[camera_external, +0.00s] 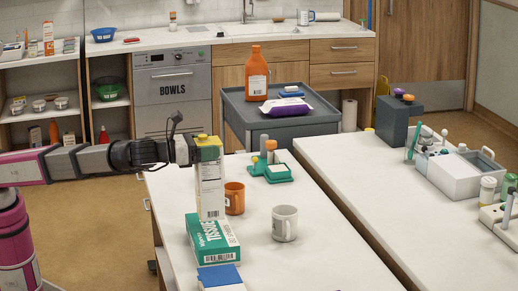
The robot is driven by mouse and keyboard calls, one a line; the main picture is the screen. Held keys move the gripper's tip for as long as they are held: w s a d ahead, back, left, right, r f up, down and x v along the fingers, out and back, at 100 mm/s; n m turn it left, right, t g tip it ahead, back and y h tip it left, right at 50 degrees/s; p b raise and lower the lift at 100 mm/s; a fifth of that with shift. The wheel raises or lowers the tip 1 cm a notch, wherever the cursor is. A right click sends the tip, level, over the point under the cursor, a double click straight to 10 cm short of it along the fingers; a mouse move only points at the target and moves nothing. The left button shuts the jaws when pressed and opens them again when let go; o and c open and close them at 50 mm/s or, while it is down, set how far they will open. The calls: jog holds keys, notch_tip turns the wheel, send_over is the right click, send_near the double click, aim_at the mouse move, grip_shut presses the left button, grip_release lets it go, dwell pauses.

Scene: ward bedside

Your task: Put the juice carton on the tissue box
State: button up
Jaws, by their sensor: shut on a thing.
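The juice carton (211,190) is a tall white box with printed text and a yellow-green top, and it is upright. My gripper (196,149) reaches in from the left and is shut on the carton near its top. The green and white tissue box (213,240) lies flat on the white table (330,251). The carton's lower end appears right above or at the far part of the tissue box's top; I cannot tell whether they touch.
An orange mug (235,198) stands just right of the carton, and a white mug (285,223) stands farther right. A blue-topped box (221,277) lies in front of the tissue box. A green holder (277,172) sits behind. The table's right front is clear.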

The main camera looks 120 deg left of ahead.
jog(key=shift+f, duration=2.1)
jog(key=o, duration=1.8)
jog(key=v, duration=1.2)
